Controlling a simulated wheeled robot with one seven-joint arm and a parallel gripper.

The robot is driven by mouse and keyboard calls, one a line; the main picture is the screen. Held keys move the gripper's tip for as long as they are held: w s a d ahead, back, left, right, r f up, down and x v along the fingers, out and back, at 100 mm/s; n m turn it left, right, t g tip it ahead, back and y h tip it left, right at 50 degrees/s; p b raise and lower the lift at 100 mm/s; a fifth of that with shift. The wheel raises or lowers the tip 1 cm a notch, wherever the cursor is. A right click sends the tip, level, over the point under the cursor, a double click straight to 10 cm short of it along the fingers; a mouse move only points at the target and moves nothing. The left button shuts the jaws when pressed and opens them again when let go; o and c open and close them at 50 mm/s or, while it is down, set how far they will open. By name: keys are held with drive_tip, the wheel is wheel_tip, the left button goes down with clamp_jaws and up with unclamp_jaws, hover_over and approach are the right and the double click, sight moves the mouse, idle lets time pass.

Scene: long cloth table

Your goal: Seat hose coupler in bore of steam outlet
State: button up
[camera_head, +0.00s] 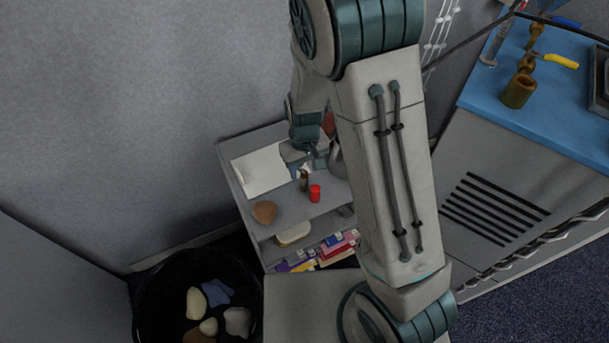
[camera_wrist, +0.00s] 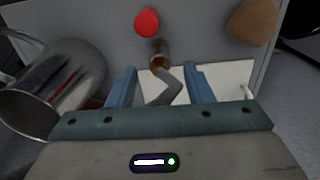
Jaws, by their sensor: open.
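The hose coupler (camera_head: 304,183) seems to be the small brass-brown piece with a bent grey stem on the grey shelf top. In the wrist view its brass end (camera_wrist: 160,56) points away from me, and its grey stem lies between my blue fingers. My gripper (camera_wrist: 161,84) is open, with a gap visible on both sides of the stem. In the head view my gripper (camera_head: 305,166) is low over the shelf, partly hidden by my arm. A brass open-ended cylinder (camera_head: 518,92) on the blue counter at upper right looks like the steam outlet; its bore is dark.
A red can (camera_head: 315,193) and brown lump (camera_head: 265,211) stand near the coupler. A metal jug (camera_wrist: 70,75) is close left of my gripper in the wrist view. A white board (camera_head: 262,170) lies on the shelf (camera_head: 285,230). A yellow-handled valve (camera_head: 560,61) is beside the outlet.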

wheel_tip(320, 180, up, 6)
drive_tip(key=shift+r, duration=0.1)
